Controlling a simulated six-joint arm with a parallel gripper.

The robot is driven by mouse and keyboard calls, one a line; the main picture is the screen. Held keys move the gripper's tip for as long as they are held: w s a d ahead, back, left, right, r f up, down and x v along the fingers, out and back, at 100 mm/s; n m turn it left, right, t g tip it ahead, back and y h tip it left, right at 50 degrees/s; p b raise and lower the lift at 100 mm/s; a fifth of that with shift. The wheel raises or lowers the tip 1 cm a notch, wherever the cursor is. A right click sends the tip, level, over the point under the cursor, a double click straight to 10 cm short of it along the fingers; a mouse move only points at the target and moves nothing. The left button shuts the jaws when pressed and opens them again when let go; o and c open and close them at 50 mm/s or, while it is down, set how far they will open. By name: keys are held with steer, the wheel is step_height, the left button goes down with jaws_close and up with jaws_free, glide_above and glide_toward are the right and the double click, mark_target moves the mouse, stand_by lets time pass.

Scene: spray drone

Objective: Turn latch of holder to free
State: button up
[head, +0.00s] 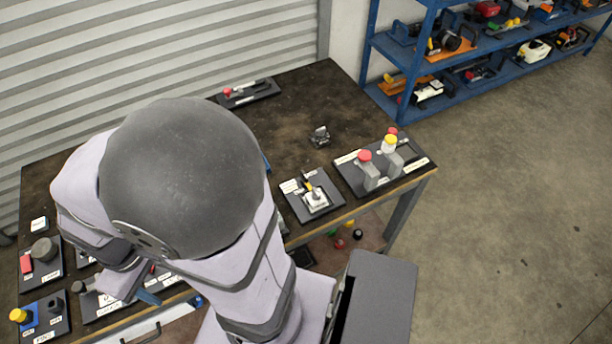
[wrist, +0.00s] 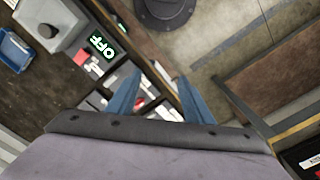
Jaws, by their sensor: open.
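My gripper (wrist: 156,76) is open in the wrist view, with two blue fingers apart and nothing between them. Beneath the fingers are white label plates and dark panel parts near a table edge, too blurred and covered to name. In the head view my arm hides most of the gripper; a blue fingertip shows at the table's front edge. I cannot tell for sure which fixture is the holder with the latch. A small dark plate (head: 328,207) right of the arm bears a white block with a yellow-orange lever (head: 309,186), a possible candidate.
A panel with red and yellow buttons (head: 367,158) stands at the table's right end. Panels with red and yellow knobs (head: 20,315) lie at the front left. A green "OFF" sign (wrist: 103,46) and blue tray (wrist: 15,50) show at left. The table's (head: 290,100) back middle is mostly clear.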

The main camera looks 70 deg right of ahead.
steer(key=w+d+m, duration=0.4)
steer(key=d+m, duration=0.2)
steer(key=d, duration=0.3)
steer(key=m+b, duration=0.3)
steer(key=m, duration=1.8)
glide_above(304, 174)
step_height(304, 174, down, 7)
steer(key=shift+s+r, duration=0.1)
steer(key=shift+r, duration=0.1)
steer(key=shift+f+p, duration=1.1)
steer(key=shift+f, duration=2.55)
steer(key=c, duration=1)
